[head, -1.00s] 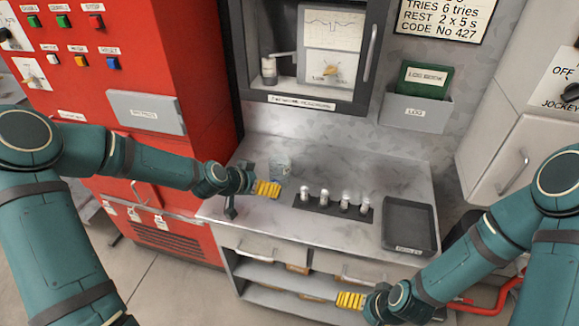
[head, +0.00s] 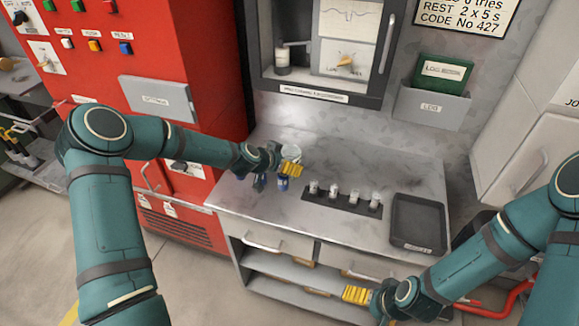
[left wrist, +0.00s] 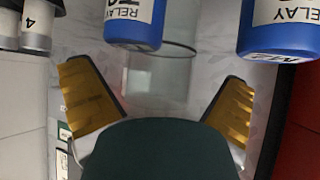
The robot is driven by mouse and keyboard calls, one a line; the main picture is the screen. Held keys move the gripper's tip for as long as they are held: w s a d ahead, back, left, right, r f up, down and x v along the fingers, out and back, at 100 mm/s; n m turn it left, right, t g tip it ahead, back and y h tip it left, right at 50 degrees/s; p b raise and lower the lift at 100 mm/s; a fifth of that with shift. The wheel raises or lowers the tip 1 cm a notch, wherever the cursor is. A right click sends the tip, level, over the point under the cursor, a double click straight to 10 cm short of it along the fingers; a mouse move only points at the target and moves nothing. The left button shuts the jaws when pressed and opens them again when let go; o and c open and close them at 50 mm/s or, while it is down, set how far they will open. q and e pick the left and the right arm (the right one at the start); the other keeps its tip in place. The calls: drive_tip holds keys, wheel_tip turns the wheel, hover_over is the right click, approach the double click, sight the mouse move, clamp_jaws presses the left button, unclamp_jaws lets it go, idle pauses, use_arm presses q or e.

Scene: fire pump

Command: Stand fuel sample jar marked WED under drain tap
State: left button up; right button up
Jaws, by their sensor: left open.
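A clear glass vessel (head: 291,152) stands on the bench just behind my left gripper (head: 291,169). In the left wrist view the glass (left wrist: 160,75) shows between the two spread yellow fingers, not gripped. No WED mark is readable, so I cannot tell whether it is the fuel sample jar. I cannot make out a drain tap. My left gripper (left wrist: 158,105) is open. My right gripper (head: 357,294) is low in front of the bench shelves, apart from any jar. Its opening cannot be judged.
Blue items labelled RELAY, one at left (left wrist: 135,25) and one at right (left wrist: 280,30), are close to the left fingers. A dark rack (head: 343,202) of several small bottles and a black tray (head: 418,222) occupy the bench's right. The bench front (head: 285,218) is clear.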

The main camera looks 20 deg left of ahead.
use_arm(q)
drive_tip(key=x, duration=0.3)
drive_tip(key=shift+f, duration=0.15)
drive_tip(key=c, duration=1.2)
drive_tip(key=shift+c, duration=0.3)
